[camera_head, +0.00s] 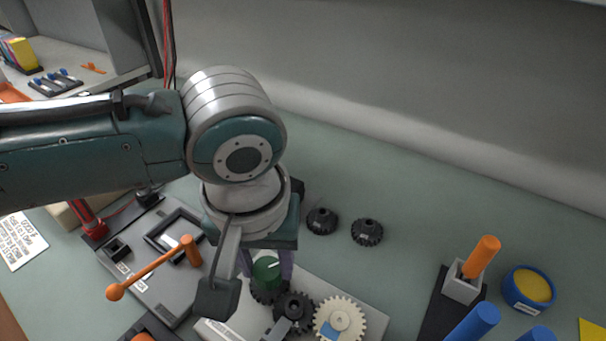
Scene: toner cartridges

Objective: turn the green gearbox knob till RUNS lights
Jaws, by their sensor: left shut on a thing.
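The green knob (267,271) sits on the gearbox, a grey plate (372,317) with meshed gears. A dark gear (293,307) and a cream gear (340,318) lie to the right of the knob. My left gripper (266,266) comes down from above and is shut on the green knob, with its fingers on either side of it. My wrist and a dark grey block on it hide part of the gearbox and the finger bases. I cannot make out a RUNS light. My right gripper is not in view.
A grey fixture with an orange crank (150,272) stands left of the gearbox. Two loose dark gears, one (367,232) farther right, lie behind. An orange-handled tool (482,257) in a holder and a blue-rimmed yellow tin (529,288) stand right. The back right table is clear.

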